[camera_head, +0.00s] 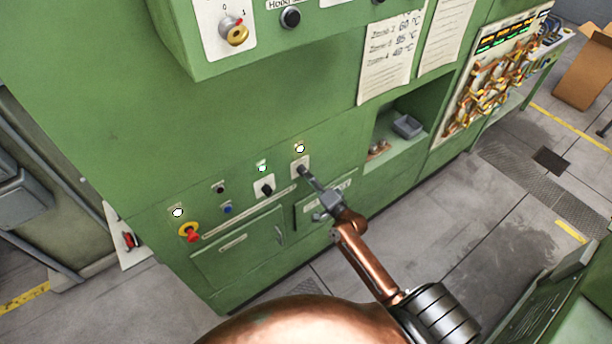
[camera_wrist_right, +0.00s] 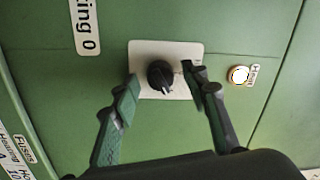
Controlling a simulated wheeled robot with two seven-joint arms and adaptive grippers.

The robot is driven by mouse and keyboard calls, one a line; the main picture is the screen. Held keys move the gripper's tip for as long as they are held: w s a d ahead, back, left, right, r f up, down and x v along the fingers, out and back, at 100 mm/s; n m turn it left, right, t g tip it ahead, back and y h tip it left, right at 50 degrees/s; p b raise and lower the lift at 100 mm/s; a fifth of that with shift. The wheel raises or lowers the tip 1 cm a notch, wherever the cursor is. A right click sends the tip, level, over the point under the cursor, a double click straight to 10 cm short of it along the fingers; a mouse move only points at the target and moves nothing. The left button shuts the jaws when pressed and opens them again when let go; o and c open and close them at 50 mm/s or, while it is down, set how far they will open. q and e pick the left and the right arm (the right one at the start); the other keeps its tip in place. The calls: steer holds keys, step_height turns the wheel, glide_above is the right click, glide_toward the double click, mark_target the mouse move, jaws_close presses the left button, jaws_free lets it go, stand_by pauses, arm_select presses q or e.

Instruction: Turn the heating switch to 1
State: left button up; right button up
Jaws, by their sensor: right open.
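The heating switch is a black rotary knob (camera_wrist_right: 160,76) on a pale square plate (camera_wrist_right: 194,52) on the green panel. In the head view its plate (camera_head: 300,163) is on the lower panel, partly covered by my right gripper (camera_head: 306,174). In the wrist view the right gripper (camera_wrist_right: 160,84) is open, with one finger on either side of the knob. Gaps show between fingers and knob, so it is not gripped. The right fingertip overlaps the plate's edge and hides part of its marking. The knob's exact setting is hard to read. My left gripper is out of view.
A lit white lamp (camera_wrist_right: 238,75) sits right of the switch in the wrist view. In the head view another black switch (camera_head: 264,189) and a red emergency button on yellow (camera_head: 190,232) are to the left. An open shelf recess (camera_head: 401,147) is to the right.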

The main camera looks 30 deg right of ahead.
steer(key=s+d, duration=0.1)
steer(key=s, duration=1.1)
steer(key=shift+f, duration=0.3)
steer(key=shift+d, duration=0.1)
steer(key=s+d+f+n+g+h+b, duration=0.1)
steer(key=s+f+n+g+b, duration=0.15)
steer(key=f, duration=1.45)
steer(key=s+d+f+n+g+h+b, duration=0.1)
steer(key=s+d+f+n+g+b, duration=0.2)
steer(key=f, duration=1.4)
steer(key=s+a+f+n+g+b, duration=0.1)
steer(key=s+f+g+b, duration=0.1)
steer(key=s+f, duration=0.7)
steer(key=s+a+f+n+g+b, duration=0.1)
steer(key=s+a+f+g+b, duration=0.3)
steer(key=f, duration=0.8)
steer(key=s+a+f+n+g+b, duration=0.2)
steer(key=s+f+n+g, duration=0.1)
steer(key=s+f, duration=0.7)
steer(key=s+a+f+n+g+b, duration=0.2)
steer(key=s+f, duration=0.8)
steer(key=s, duration=0.7)
steer(key=shift+s+a+f+n+g+b, duration=0.2)
steer(key=shift+a+n+g+b, duration=0.2)
steer(key=shift+n, duration=0.65)
